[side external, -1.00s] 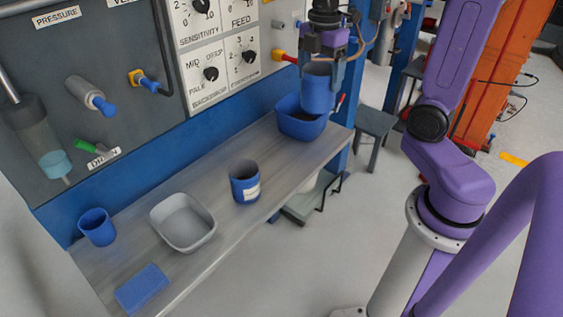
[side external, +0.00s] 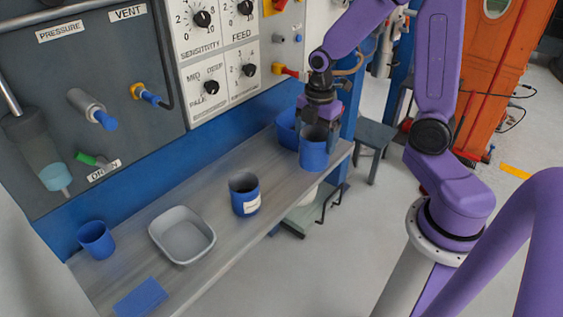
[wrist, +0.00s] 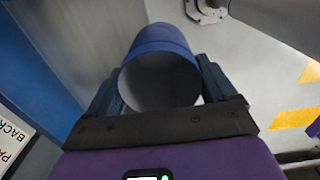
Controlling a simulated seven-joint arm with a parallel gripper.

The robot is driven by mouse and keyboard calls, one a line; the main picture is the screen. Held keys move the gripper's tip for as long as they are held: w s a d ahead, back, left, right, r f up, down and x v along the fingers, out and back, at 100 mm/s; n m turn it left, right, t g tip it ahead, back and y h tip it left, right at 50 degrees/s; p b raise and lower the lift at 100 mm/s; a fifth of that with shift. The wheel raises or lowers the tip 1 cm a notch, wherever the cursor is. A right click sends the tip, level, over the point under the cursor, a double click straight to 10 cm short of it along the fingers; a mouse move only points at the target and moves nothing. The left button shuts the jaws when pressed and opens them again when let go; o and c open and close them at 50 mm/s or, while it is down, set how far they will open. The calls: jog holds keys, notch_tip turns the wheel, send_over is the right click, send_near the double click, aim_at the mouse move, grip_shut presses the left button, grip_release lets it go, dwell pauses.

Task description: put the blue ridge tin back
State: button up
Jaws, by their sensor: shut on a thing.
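My gripper (side external: 320,122) is shut on a plain blue open-topped tin (side external: 313,152), at the right end of the bench. The tin is upright in front of a blue bin (side external: 288,130), which it partly hides. I cannot tell whether its base touches the bench. In the wrist view the tin (wrist: 160,42) sits between both fingers, its grey inside facing the camera. No label shows on it. A second blue tin with a white label (side external: 245,196) stands mid-bench. I cannot read its label or tell which tin is the blue ridge one.
On the bench (side external: 210,200) are a grey tray (side external: 182,238), a blue cup (side external: 96,240) and a flat blue block (side external: 140,298). A control panel (side external: 215,60) rises behind. A grey stool (side external: 372,135) stands off the right end. Bench surface is clear between the labelled and held tins.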

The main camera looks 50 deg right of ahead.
jog(key=shift+w+d+f, duration=0.25)
jog(key=shift+w+f, duration=1.8)
jog(key=shift+w+d+f, duration=0.3)
jog(key=shift+w+f, duration=1.7)
jog(key=shift+f, duration=0.05)
jog(key=shift+w+d+f, duration=0.25)
jog(key=shift+w+f, duration=1.8)
jog(key=o, duration=1.3)
jog(key=shift+f, duration=0.15)
